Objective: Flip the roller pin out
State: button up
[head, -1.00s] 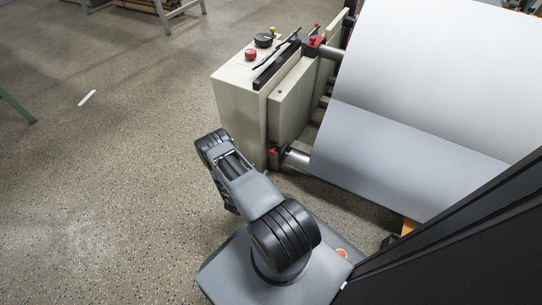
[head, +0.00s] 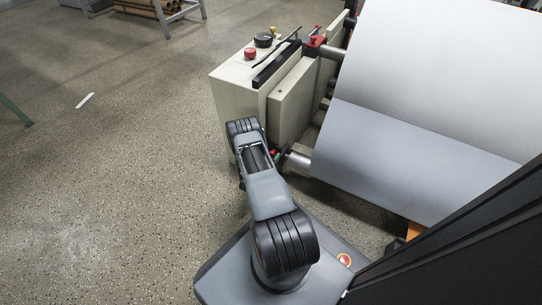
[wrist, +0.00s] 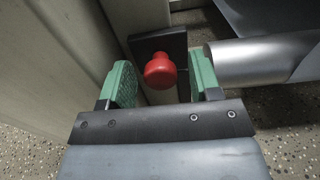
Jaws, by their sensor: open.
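The roller pin is a red knob (wrist: 160,71) on a dark bracket (wrist: 158,50), at the end of a silver roller shaft (wrist: 255,62). In the wrist view my gripper (wrist: 162,84) is open, with one green finger on each side of the knob. The knob shows between the fingers, with gaps on both sides, so no grip shows. In the head view my arm mostly hides the knob and gripper. The shaft end (head: 298,160) shows just right of the arm. Another red pin (head: 317,41) sits on the upper roller holder.
The beige machine cabinet (head: 238,104) stands close to my arm and carries a black knob and a red button (head: 250,53) on top. A large paper roll (head: 420,130) fills the right side. Open floor (head: 110,190) lies to the left.

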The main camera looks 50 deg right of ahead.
jog(key=shift+c, duration=0.3)
grip_shut()
jog(key=v, duration=0.3)
jog(key=shift+a+p, duration=0.3)
jog(key=shift+p, duration=0.05)
jog(key=shift+c, duration=0.6)
grip_release()
jog(key=shift+a, duration=0.1)
jog(key=shift+o, duration=0.9)
jog(key=p+v, duration=0.4)
jog(key=v, duration=0.9)
jog(key=shift+a, duration=0.25)
jog(key=shift+s, duration=0.1)
